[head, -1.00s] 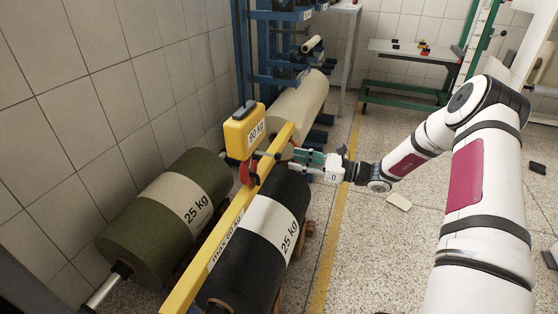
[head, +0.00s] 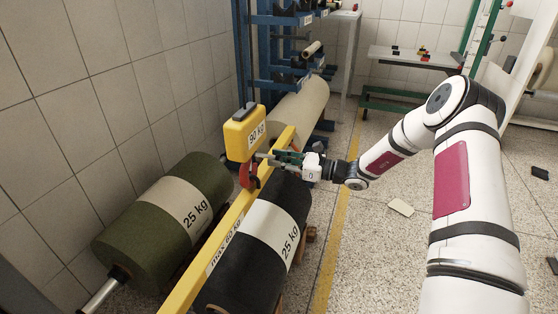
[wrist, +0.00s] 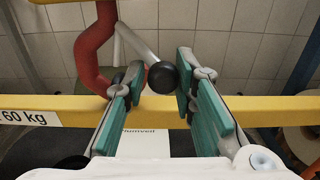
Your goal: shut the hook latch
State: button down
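A red hook (head: 248,177) hangs under the yellow hoist body (head: 244,132) marked 90 kg, around the yellow beam. In the wrist view the red hook (wrist: 92,55) stands at the upper left. A grey latch lever (wrist: 134,44) slants down from beside the hook and ends in a black ball knob (wrist: 163,77). My gripper (wrist: 160,88) is open, with its green-padded fingers on either side of the knob. Gaps show between knob and fingers; depth is hard to judge. In the head view my gripper (head: 272,158) is just right of the hook.
The yellow beam (head: 228,228) runs diagonally between a green roll (head: 150,225) and a black roll (head: 240,283), both marked 25 kg. It crosses behind the fingers in the wrist view. A cream roll (head: 300,108) and blue rack stand behind.

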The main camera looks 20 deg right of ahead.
jog(key=shift+w+d+r, duration=0.1)
jog(key=shift+r, duration=0.2)
jog(key=shift+w+r+n, duration=0.1)
jog(key=shift+r+n, duration=0.1)
jog(key=shift+n, duration=0.4)
jog(key=n, duration=0.1)
jog(key=r+n, duration=0.2)
jog(key=n, duration=0.1)
jog(key=shift+w+d+p, duration=0.25)
jog(key=shift+w+p, duration=0.1)
jog(key=shift+p, duration=0.05)
jog(key=shift+r+n, duration=0.6)
jog(key=shift+n, duration=0.6)
jog(key=shift+a+r+n, duration=0.1)
jog(key=shift+r+n, duration=0.4)
jog(key=shift+n, duration=0.6)
jog(key=shift+s, duration=0.1)
jog(key=shift+a+n, duration=0.15)
jog(key=shift+n, duration=0.15)
jog(key=c, duration=1.4)
grip_release()
jog(key=shift+s+r, duration=0.1)
